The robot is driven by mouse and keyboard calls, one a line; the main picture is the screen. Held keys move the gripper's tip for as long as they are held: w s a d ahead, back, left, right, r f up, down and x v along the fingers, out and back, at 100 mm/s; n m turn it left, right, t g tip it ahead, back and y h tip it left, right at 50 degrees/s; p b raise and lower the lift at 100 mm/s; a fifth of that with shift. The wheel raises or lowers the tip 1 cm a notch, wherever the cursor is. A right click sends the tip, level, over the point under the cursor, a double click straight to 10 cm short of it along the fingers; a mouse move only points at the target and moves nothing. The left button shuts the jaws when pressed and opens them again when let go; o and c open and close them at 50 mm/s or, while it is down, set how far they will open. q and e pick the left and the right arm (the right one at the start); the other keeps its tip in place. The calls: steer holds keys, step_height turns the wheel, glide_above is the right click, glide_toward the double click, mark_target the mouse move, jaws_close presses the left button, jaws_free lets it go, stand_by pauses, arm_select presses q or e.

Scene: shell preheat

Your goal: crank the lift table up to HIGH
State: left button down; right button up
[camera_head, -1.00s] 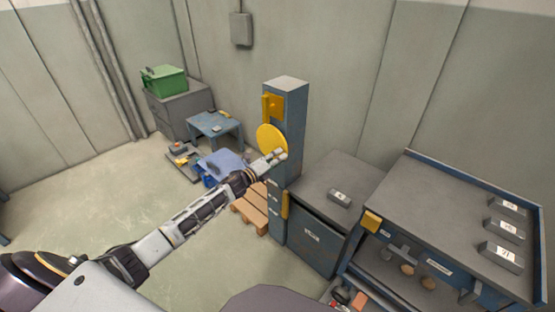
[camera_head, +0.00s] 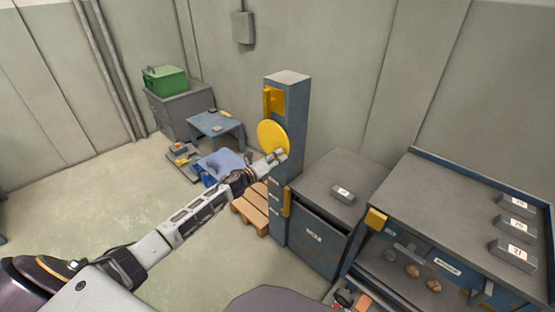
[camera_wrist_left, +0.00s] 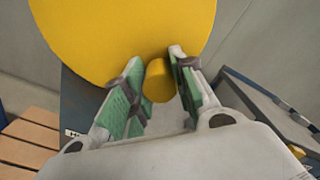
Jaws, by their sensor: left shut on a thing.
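A blue-grey column (camera_head: 291,100) stands against the back wall and carries a round yellow crank wheel (camera_head: 271,134). My left gripper (camera_head: 279,155) is at the wheel's lower right edge. In the left wrist view the wheel's face (camera_wrist_left: 115,35) fills the top, and its yellow knob (camera_wrist_left: 159,82) sits between the green-padded fingers of my left gripper (camera_wrist_left: 158,95). The gripper is shut on the knob. A yellow block (camera_head: 274,101) sits higher on the column, with small white labels lower down. Which surface is the lift table I cannot tell. My right gripper is out of view.
A grey cabinet (camera_head: 332,177) stands right of the column, then a workbench (camera_head: 450,200) with labelled grey blocks. A wooden pallet (camera_head: 250,212) lies at the column's foot. A small blue table (camera_head: 213,125) and green box (camera_head: 165,78) are behind left. The left floor is clear.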

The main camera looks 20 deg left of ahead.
arm_select(q)
steer(key=shift+s+f+m, duration=0.1)
steer(key=shift+f+m, duration=0.2)
steer(key=shift+f, duration=0.35)
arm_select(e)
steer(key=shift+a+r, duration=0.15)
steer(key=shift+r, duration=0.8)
arm_select(q)
steer(key=c, duration=1.3)
jaws_free()
steer(key=shift+c, duration=0.2)
steer(key=shift+o, duration=1)
steer(key=shift+r, duration=0.25)
steer(key=shift+a, duration=0.15)
steer(key=shift+s+a+r, duration=0.1)
steer(key=shift+s+a, duration=0.05)
steer(key=shift+s, duration=0.2)
steer(key=v, duration=1.1)
